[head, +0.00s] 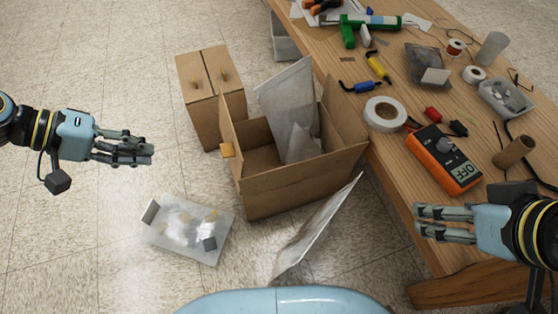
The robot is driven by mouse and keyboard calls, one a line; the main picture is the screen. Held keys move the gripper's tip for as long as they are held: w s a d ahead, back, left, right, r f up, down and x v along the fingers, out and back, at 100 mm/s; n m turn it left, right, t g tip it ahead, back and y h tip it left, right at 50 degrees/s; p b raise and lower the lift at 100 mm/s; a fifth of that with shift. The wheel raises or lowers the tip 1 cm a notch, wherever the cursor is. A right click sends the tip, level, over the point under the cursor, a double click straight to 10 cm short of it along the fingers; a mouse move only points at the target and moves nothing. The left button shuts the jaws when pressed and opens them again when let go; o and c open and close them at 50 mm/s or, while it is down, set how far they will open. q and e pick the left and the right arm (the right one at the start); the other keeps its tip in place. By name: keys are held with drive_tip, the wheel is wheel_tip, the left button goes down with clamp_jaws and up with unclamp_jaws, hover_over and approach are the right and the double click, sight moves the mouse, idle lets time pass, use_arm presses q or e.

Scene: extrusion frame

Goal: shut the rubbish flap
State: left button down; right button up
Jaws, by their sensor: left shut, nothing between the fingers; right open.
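An open cardboard box (300,183) stands on the floor at the table's left side, with grey plastic bags (290,95) sticking up out of it. A cardboard flap (230,120) stands raised at its left edge, with a small orange tab (227,150) on it. I cannot tell for sure that this is the rubbish flap. My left gripper (149,150) is shut and empty, left of the flap and apart from it. My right gripper (419,221) is open and empty, over the table's near left edge, right of the box.
A closed cardboard box (210,80) stands behind the open one. A clear bin (190,232) with scraps and a leaning grey sheet (315,230) are in front. The wooden table (400,165) carries tape (385,114), a multimeter (443,160) and tools. Floor at left is clear.

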wheel_tip(320, 180, down, 10)
drive_tip(key=s+t+b, duration=0.3)
drive_tip(key=t+b, duration=0.3)
drive_tip(key=b, duration=0.1)
use_arm(q)
drive_tip(key=w+b+x, duration=0.2)
drive_tip(key=w+x, duration=0.1)
drive_tip(key=x, duration=1.1)
drive_tip(key=shift+a+b, duration=0.15)
drive_tip(key=shift+b, duration=0.15)
use_arm(e)
drive_tip(key=w+a+r+n+t+y, duration=0.1)
drive_tip(key=w+r+t, duration=0.6)
drive_tip(key=r, duration=0.8)
drive_tip(key=shift+w+a+n+t+y, duration=0.3)
drive_tip(key=shift+w+a+y, duration=0.25)
drive_tip(key=shift+w, duration=1.1)
